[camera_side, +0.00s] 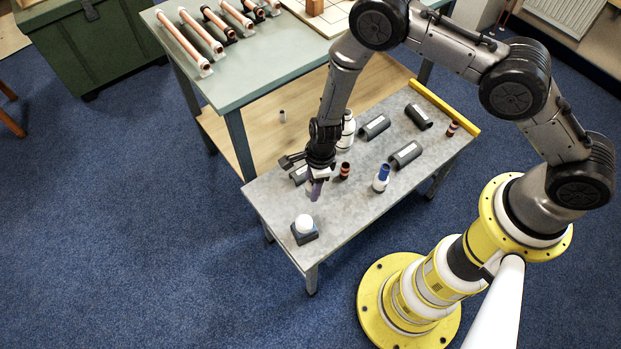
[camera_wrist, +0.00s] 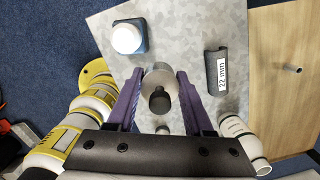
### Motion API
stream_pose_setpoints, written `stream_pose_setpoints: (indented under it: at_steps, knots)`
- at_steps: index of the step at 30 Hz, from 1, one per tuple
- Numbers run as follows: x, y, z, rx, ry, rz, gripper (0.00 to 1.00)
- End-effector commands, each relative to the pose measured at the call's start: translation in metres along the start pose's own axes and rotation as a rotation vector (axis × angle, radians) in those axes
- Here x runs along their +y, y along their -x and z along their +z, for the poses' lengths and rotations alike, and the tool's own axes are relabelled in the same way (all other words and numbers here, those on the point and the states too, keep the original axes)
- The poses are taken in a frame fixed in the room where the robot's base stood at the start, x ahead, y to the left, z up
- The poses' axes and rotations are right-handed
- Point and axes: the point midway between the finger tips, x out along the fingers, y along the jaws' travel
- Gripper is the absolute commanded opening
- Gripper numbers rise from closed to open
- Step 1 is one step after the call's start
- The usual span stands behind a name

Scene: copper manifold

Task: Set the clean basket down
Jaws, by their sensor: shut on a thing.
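My gripper (camera_side: 316,190) points down over the left half of the grey bench (camera_side: 272,196). In the wrist view my gripper (camera_wrist: 161,75) has its two purple fingers on either side of a round grey piece (camera_wrist: 158,73) with a dark round knob-like part. It is shut on this piece. I cannot tell whether the piece is the clean basket; no other basket shows clearly. In the side view the fingers and arm mostly hide it. I cannot tell whether it touches the bench.
A white ball on a dark blue block (camera_side: 304,238) stands near the bench's left corner. A green table (camera_side: 235,82) with copper pipes is behind.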

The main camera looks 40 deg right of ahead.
Motion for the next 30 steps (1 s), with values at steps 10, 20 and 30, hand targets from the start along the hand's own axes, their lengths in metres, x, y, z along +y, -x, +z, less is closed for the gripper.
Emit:
stream_pose_setpoints:
  at_steps: [10, 20, 30]
  knots:
    - [-0.011, 0.005, -0.017, 0.000, -0.052, -0.008, 0.00]
    - [-0.076, 0.026, -0.136, -0.002, -0.438, -0.056, 0.00]
    - [-0.086, 0.046, -0.287, -0.001, -0.893, -0.111, 0.00]
